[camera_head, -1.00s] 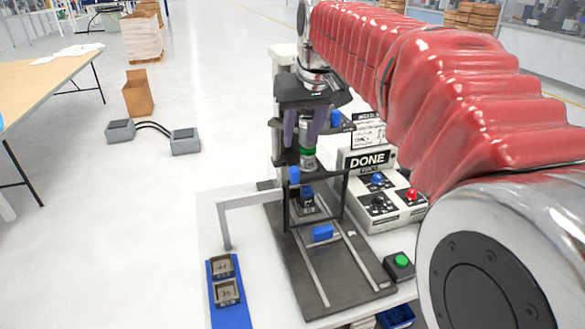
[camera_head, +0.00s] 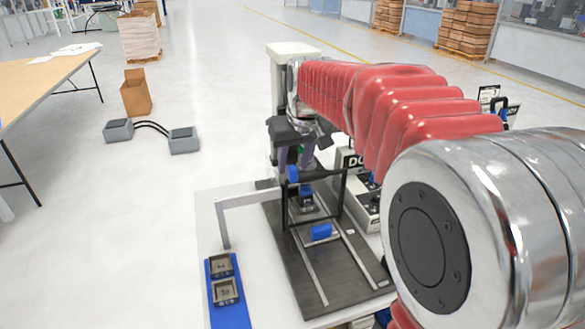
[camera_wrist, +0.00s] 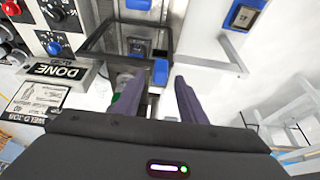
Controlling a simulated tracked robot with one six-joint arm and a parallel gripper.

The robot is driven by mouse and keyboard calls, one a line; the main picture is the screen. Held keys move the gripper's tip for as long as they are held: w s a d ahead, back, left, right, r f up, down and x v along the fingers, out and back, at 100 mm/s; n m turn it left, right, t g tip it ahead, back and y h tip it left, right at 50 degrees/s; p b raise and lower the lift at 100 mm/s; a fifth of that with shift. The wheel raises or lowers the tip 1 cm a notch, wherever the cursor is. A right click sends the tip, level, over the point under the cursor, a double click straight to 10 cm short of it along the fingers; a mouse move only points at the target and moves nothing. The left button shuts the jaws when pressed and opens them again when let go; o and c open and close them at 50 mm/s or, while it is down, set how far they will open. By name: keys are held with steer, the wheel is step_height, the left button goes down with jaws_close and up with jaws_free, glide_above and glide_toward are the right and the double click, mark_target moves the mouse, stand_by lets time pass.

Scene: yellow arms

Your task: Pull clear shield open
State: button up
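The clear shield shows as a dark frame (camera_head: 343,192) standing on the black fixture base (camera_head: 340,262). The pane itself is hard to make out. A blue handle (camera_head: 293,174) is at the frame's upper left; it also shows in the wrist view (camera_wrist: 160,72). My gripper (camera_head: 294,157) is right above the handle in the head view. In the wrist view, my gripper's purple fingers (camera_wrist: 158,88) are apart, with the blue handle appearing in the gap near their tips. I cannot tell whether they touch it.
A DONE control box (camera_wrist: 55,72) with knobs stands beside the fixture. A blue block (camera_head: 321,232) sits on the base rails. A blue tray (camera_head: 232,315) with two metal parts lies at the left. A grey bracket (camera_head: 222,222) stands left of the frame.

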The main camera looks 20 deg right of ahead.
steer(key=shift+x, duration=1.45)
steer(key=shift+c, duration=0.2)
jaws_close()
